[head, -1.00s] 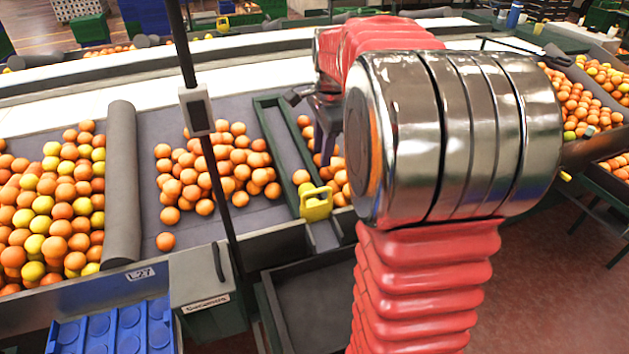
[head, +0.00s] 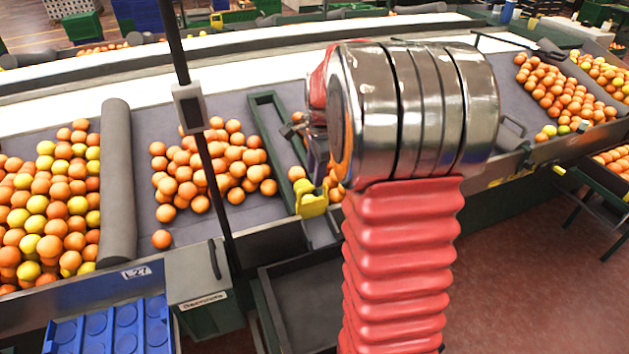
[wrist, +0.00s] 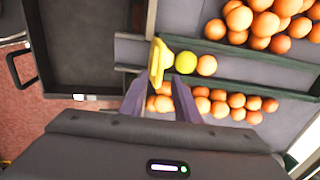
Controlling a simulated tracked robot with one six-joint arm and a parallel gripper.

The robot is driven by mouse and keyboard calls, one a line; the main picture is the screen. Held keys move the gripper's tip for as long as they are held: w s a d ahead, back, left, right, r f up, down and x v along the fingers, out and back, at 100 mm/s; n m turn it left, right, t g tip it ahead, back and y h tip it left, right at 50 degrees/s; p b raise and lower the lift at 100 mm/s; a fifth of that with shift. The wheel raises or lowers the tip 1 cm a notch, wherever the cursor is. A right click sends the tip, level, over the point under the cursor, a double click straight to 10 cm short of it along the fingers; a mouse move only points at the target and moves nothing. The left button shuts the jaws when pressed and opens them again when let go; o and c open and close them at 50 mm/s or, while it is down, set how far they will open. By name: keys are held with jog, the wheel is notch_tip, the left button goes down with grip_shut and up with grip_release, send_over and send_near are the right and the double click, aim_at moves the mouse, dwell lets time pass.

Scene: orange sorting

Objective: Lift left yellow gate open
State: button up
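The yellow gate (head: 312,202) stands at the front end of a narrow green-walled lane on the sorting table, and it looks closed. It also shows in the wrist view (wrist: 157,62), upper middle, with a yellow-green fruit (wrist: 186,62) right behind it. My gripper (wrist: 159,92) is open, its two purple-grey fingers spread apart just short of the gate. Oranges lie beyond the fingers. In the head view my gripper (head: 318,165) is mostly hidden behind my red and silver arm, close above the gate.
Oranges (head: 215,165) lie left of the lane's green wall (head: 275,130). A dark empty tray (head: 308,300) sits below the gate. A grey box (head: 203,285) and a blue crate (head: 110,330) stand to its left.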

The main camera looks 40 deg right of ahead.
send_over(312, 201)
jog(key=shift+s+d+f, duration=0.1)
jog(key=shift+d+f, duration=0.05)
jog(key=shift+f, duration=0.9)
jog(key=shift+s+d+f, duration=0.1)
jog(key=shift+f, duration=0.9)
grip_shut()
